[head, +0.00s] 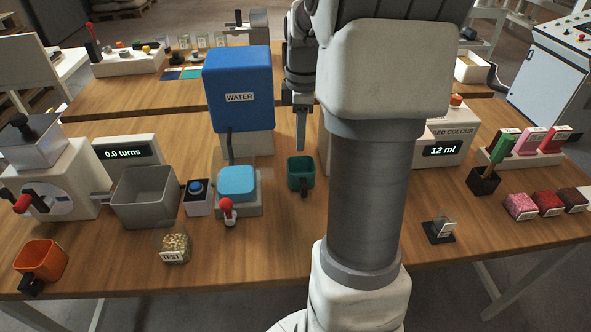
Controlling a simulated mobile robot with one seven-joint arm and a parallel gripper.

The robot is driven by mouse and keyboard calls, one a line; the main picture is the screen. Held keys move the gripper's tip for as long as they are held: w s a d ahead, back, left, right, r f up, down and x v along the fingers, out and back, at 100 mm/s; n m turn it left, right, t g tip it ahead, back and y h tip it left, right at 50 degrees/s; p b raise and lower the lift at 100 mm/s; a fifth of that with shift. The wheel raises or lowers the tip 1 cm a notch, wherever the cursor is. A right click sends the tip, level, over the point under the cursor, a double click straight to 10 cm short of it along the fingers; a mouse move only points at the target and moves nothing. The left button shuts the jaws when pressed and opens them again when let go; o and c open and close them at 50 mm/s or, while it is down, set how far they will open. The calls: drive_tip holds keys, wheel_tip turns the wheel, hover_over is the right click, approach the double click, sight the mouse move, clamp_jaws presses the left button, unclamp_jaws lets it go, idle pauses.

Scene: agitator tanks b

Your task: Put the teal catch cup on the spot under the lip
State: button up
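The teal catch cup (301,171) stands upright on the wooden table, right of the light-blue-topped block (237,183). Its dark handle points toward the front. My gripper (301,146) hangs pointing down just above and behind the cup in the picture. I see the fingers edge-on, so I cannot tell whether they are open or shut. No contact with the cup is clear. I cannot make out the lip or the spot under it; my arm hides much of the table right of the cup.
A blue WATER tank (238,88) stands behind left. A grey bin (145,198), a blue button box (198,197), a TEST jar (174,246) and an orange cup (41,260) are left. A RED COLOUR unit (448,140) reading 12 ml is right. Table in front of the teal cup is clear.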

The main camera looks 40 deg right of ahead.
drive_tip(key=b, duration=0.2)
hover_over(304, 186)
drive_tip(key=shift+n, duration=0.4)
drive_tip(key=f, duration=1.1)
drive_tip(key=shift+a+f, duration=0.2)
drive_tip(key=shift+f, duration=0.2)
drive_tip(key=shift+d+f+b, duration=0.2)
drive_tip(key=shift+f+b, duration=0.1)
drive_tip(key=shift+f, duration=2.45)
clamp_jaws()
